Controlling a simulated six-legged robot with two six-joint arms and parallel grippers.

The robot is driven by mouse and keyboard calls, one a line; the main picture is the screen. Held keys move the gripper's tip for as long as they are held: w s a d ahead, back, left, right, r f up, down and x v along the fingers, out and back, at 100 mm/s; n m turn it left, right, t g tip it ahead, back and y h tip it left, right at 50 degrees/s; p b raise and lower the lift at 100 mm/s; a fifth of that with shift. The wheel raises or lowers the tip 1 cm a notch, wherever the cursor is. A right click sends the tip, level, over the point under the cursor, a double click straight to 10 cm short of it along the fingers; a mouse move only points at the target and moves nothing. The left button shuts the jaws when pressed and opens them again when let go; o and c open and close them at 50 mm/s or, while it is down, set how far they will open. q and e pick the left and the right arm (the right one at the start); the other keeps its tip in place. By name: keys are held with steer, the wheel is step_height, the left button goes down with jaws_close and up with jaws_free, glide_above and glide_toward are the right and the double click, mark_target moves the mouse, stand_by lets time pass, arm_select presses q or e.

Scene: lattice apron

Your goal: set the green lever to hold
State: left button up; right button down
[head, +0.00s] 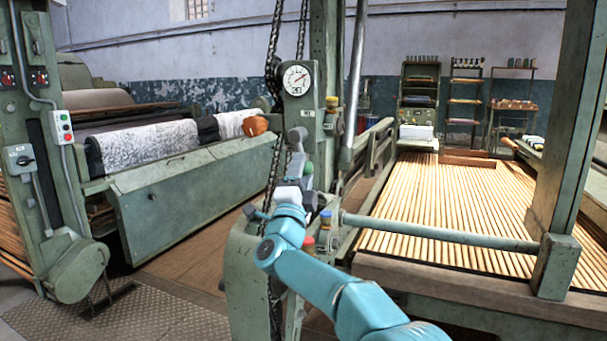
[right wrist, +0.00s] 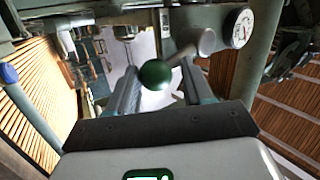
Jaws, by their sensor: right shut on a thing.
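The green lever has a round green knob (head: 308,168) on the machine post, below the dial. In the right wrist view the knob (right wrist: 155,75) sits between my two grey fingers, and its short rod runs up and right to a grey hub (right wrist: 205,42). My right gripper (head: 301,172) is shut on the green lever at its knob. In the right wrist view the fingers (right wrist: 160,84) stand on both sides of the knob. Any hold marking is not readable. My left gripper is not in view.
A round dial (head: 296,80) sits above the lever. Chains hang left of the post. A yellow-topped knob (head: 332,102) and a blue-topped knob (head: 326,216) are close by. A green horizontal bar (head: 440,230) crosses right of my arm, before a slatted bed (head: 450,195).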

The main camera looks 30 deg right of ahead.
steer(key=shift+s+r, duration=0.15)
steer(key=shift+r, duration=0.55)
steer(key=c, duration=0.9)
jaws_free()
steer(key=o, duration=0.5)
steer(key=shift+w+f, duration=0.35)
steer(key=shift+s, duration=0.2)
steer(key=shift+f, duration=0.2)
steer(key=v, duration=1.6)
steer(key=shift+b, duration=0.4)
steer(key=shift+d+r, duration=0.1)
